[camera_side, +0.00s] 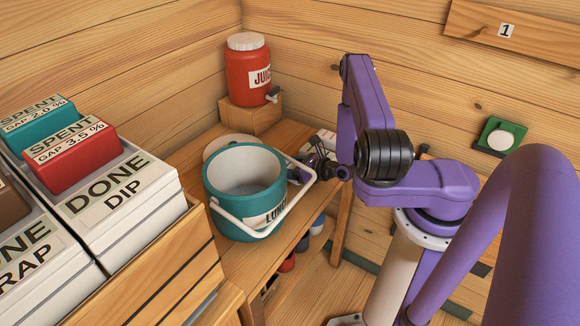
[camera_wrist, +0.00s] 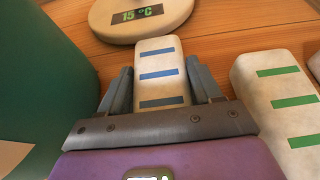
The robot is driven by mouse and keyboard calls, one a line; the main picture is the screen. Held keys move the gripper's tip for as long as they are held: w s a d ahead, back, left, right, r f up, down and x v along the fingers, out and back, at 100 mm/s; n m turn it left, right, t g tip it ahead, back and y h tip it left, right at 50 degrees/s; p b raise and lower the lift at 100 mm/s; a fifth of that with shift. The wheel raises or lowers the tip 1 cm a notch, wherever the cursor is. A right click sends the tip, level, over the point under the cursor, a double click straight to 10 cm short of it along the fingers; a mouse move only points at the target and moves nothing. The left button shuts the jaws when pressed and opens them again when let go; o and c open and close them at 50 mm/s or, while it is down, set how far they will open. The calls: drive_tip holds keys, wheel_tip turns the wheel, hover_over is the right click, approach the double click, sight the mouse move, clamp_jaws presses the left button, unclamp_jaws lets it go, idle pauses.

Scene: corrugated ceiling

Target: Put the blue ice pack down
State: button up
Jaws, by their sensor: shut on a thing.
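The blue ice pack (camera_wrist: 160,74), a white block with blue stripes, is between the fingers of my gripper (camera_side: 304,172) in the wrist view. My gripper is shut on it, low beside the right side of the teal lunch bucket (camera_side: 222,224). The bucket's wall also fills the left of the wrist view (camera_wrist: 40,85). In the side view the ice pack cannot be made out. I cannot tell whether its underside touches the wooden bench (camera_side: 287,226).
A round pale lid (camera_wrist: 140,20) reading 15 °C lies beyond the ice pack. A white pack with green stripes (camera_wrist: 278,100) lies to the right. A red juice jug (camera_side: 247,78) stands on a wooden block behind. The bucket's white handle (camera_side: 262,236) hangs at its front.

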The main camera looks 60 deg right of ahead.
drive_tip(key=o, duration=1.2)
drive_tip(key=shift+o, duration=0.2)
drive_tip(key=shift+r, duration=0.1)
drive_tip(key=v, duration=1.2)
